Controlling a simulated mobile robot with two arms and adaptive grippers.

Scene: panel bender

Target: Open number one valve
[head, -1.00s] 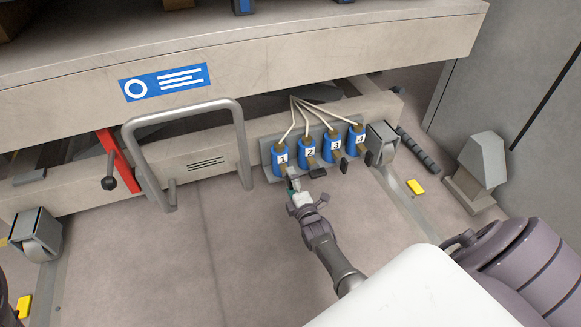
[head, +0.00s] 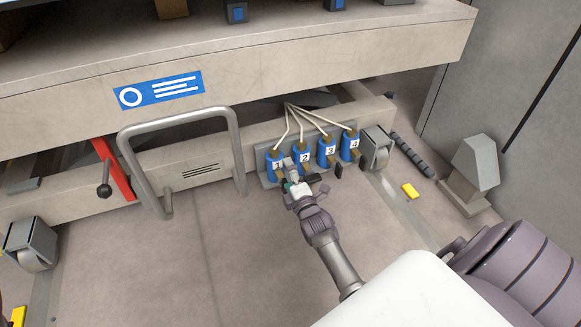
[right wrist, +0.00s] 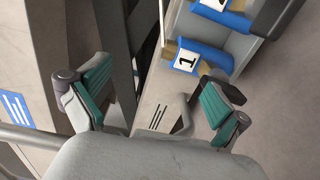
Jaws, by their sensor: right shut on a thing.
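The number one valve (head: 274,166) is a blue body with a white "1" label, leftmost in a row on a grey bracket in the head view. It also shows near the top of the right wrist view (right wrist: 190,58), with a brass-coloured stem beside the right finger. My right gripper (head: 289,172) is at the front of this valve. It is shut on the valve's handle, which the fingers mostly hide. In the right wrist view the green-padded fingers (right wrist: 158,92) stand well apart, and the contact is not clear. My left gripper is not in view.
Valves two (head: 302,159), three (head: 327,151) and four (head: 350,145) stand close to the right, with dark handles. The machine bed overhangs above.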

